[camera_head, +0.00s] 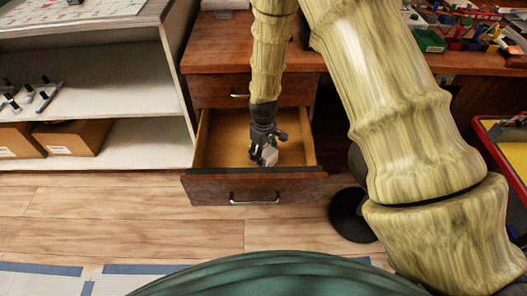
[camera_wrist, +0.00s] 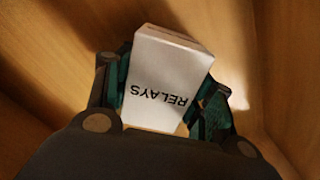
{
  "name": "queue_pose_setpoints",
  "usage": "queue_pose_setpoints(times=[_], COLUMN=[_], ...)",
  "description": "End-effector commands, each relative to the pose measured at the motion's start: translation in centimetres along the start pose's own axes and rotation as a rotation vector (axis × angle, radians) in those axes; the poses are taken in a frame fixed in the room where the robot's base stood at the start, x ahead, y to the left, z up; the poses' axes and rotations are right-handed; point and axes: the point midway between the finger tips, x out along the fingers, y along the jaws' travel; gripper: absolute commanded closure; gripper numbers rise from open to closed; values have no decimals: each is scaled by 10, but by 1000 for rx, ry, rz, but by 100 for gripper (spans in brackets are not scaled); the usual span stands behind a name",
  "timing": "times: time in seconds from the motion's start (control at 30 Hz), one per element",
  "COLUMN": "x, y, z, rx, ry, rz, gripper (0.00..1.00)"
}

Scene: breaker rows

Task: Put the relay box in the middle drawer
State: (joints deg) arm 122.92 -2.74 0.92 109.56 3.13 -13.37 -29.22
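The relay box (camera_wrist: 162,85) is a small white box marked "RELAYS", upside down in the wrist view, between the two fingers of my gripper (camera_wrist: 165,95). Both fingers press against its sides. In the head view my gripper (camera_head: 264,152) points down inside the open middle drawer (camera_head: 215,192), with the relay box (camera_head: 270,153) at its tips. The drawer has a brown front, a metal handle and a light wooden inside. In the wrist view the drawer's wooden walls (camera_wrist: 60,50) surround the box. I cannot tell whether the box touches the drawer floor.
The desk (camera_head: 215,50) stands above the drawer, with another closed drawer (camera_head: 215,92) directly over it. A white shelf (camera_head: 110,75) with cardboard boxes (camera_head: 72,137) stands at left. A round black base (camera_head: 350,214) is right of the drawer. Wooden floor (camera_head: 130,205) is clear in front.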

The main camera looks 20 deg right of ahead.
Motion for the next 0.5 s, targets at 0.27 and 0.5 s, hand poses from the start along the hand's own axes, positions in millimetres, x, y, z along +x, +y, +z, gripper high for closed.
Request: queue_pose_setpoints(times=[0.27,0.5], x=[0,-2], y=[0,0], z=[0,0], rx=[0,0], ry=[0,1], rz=[0,0], gripper=[25,25])
